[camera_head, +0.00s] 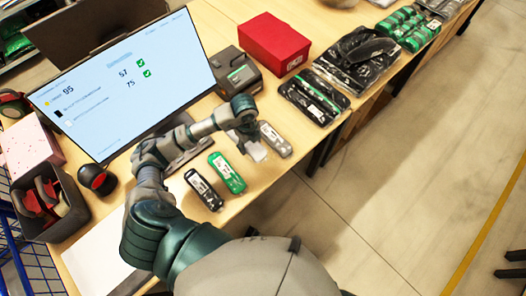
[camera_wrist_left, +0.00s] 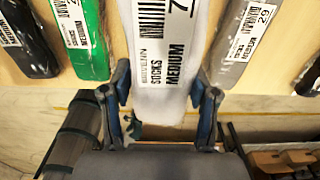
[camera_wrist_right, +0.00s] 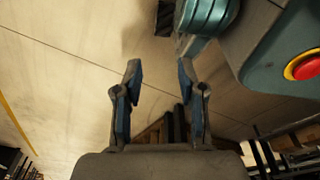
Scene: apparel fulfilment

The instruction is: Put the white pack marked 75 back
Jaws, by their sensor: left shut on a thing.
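The white pack, labelled socks medium with a 7 partly cut off, fills the middle of the left wrist view (camera_wrist_left: 160,100). It also shows in the head view (camera_head: 257,152), in the row of packs near the table's front edge. My left gripper (camera_wrist_left: 161,95) is shut on its near end, one finger on each side. In the head view my left gripper (camera_head: 248,138) partly covers it. I cannot tell whether the pack touches the table. My right gripper (camera_wrist_right: 158,75) is open and empty over the floor.
Green (camera_head: 227,172) and black (camera_head: 203,189) packs lie left of the white pack, a grey pack (camera_head: 274,139) right of it. A monitor (camera_head: 125,80), a red box (camera_head: 273,44) and black bagged packs (camera_head: 314,97) stand or lie around. Floor in front is clear.

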